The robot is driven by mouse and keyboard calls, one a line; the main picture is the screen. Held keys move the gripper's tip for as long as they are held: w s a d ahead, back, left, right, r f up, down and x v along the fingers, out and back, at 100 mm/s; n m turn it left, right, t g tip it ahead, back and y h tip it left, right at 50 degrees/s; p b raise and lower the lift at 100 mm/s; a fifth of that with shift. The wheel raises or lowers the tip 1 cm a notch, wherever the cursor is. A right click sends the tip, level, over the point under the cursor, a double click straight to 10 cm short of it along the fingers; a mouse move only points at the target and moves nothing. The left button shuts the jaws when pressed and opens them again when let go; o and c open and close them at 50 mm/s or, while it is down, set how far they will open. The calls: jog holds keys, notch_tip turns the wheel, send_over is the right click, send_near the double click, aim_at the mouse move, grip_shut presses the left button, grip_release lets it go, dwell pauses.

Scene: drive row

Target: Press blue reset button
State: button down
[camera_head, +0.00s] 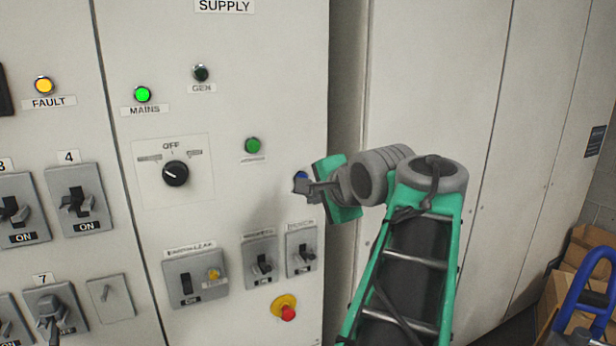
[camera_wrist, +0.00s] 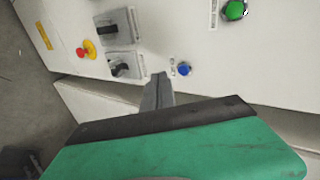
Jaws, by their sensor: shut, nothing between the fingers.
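The blue reset button (camera_head: 301,176) sits on the light grey cabinet panel, right of the green button. In the head view my gripper (camera_head: 303,187) is at it and covers part of it. In the wrist view the blue button (camera_wrist: 184,69) shows uncovered, just right of the tips of my gripper (camera_wrist: 160,76). The fingers are shut and hold nothing. From these views I cannot tell whether the fingertips touch the panel, and the button does not appear to be under them.
A green button (camera_head: 252,146) is up and left of the blue one. Below are switches (camera_head: 261,263) and a red emergency knob (camera_head: 287,312) on a yellow base. A black rotary switch (camera_head: 175,173) is to the left. A blue hand truck (camera_head: 583,285) and boxes stand far right.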

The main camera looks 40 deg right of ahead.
jog(key=shift+m+h, duration=0.3)
jog(key=shift+m, duration=0.5)
jog(key=s+d+r, duration=0.2)
jog(key=shift+d+r, duration=0.15)
jog(key=shift+r, duration=0.25)
jog(key=w+r+p+x, duration=0.1)
jog(key=r+p+x, duration=0.1)
jog(key=x, duration=1.1)
jog(key=shift+w+d, duration=0.25)
jog(key=shift+w, duration=0.05)
